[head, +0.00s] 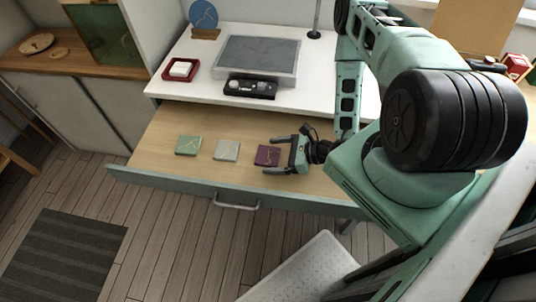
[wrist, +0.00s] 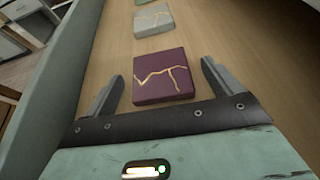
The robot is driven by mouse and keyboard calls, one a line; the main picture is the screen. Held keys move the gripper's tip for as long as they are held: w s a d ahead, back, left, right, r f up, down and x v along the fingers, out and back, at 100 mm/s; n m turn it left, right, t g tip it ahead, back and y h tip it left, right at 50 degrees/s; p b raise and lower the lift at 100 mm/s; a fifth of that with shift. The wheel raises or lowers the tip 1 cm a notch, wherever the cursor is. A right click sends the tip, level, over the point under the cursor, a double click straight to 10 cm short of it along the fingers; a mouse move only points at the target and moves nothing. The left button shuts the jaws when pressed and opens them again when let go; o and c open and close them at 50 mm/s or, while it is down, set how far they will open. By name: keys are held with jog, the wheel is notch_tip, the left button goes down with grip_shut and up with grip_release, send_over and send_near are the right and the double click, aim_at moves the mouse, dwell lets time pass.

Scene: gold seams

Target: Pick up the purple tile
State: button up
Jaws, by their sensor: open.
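The purple tile (head: 267,155) is a dark square slab with gold seams, lying flat in the open wooden drawer (head: 158,143). My gripper (head: 277,155) is just right of it in the head view, jaws open and pointing at it. In the wrist view the purple tile (wrist: 162,76) lies ahead and between the two spread fingers of my gripper (wrist: 160,90), with gaps on both sides. Its near edge is close to the gripper's palm. I cannot tell the gripper's exact height above the drawer floor.
A grey tile (head: 227,150) and a green tile (head: 189,145) lie in a row left of the purple one. The drawer's green front wall (head: 200,187) runs along the near side. The white desktop (head: 180,83) overhangs behind. Bare drawer floor lies between the tiles.

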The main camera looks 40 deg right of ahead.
aim_at(275, 156)
jog(key=c, duration=1.1)
jog(key=shift+c, duration=0.2)
notch_tip(275, 156, up, 10)
jog(key=b, duration=0.1)
jog(key=w+d+r+m+t+h, duration=0.1)
jog(key=w+r+m+h, duration=0.1)
jog(key=w, duration=1.1)
jog(key=shift+w+d+r+t, duration=0.25)
jog(key=shift+r+t, duration=0.05)
jog(key=shift+r, duration=0.25)
